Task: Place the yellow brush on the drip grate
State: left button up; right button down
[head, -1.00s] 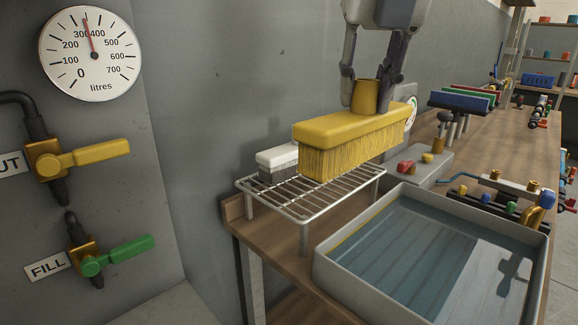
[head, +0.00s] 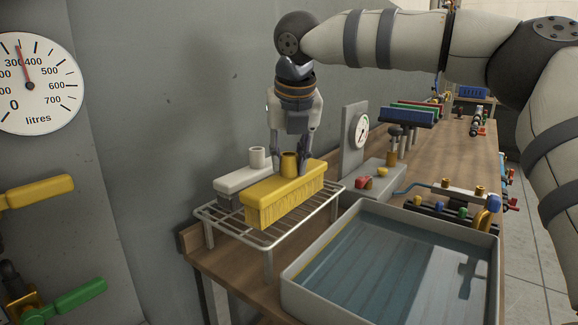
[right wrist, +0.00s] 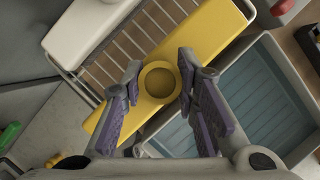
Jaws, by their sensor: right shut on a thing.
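The yellow brush (head: 285,190) is level, bristles down, over the wire drip grate (head: 230,233). Its bristles appear to meet the bars, but I cannot tell if the grate bears its weight. My right gripper (head: 289,172) comes from above and is shut on the brush's round socket. In the right wrist view, the fingers (right wrist: 158,85) stand on either side of the socket of the yellow brush (right wrist: 215,28). A white brush (head: 240,180) stands on the grate close beside it, on the wall side. My left gripper is not in view.
A grey water tray (head: 290,270) stands right of the grate on the wooden bench (head: 460,150). A dial gauge on a grey base (head: 375,185) is behind. The wall is close on the left, with yellow (head: 38,193) and green (head: 70,297) valve levers.

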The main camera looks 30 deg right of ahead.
jog(key=shift+f, duration=0.7)
jog(key=shift+f, duration=0.2)
jog(key=c, duration=1.2)
grip_release()
jog(key=shift+c, duration=0.2)
jog(key=v, duration=1.2)
jog(key=shift+r, duration=0.15)
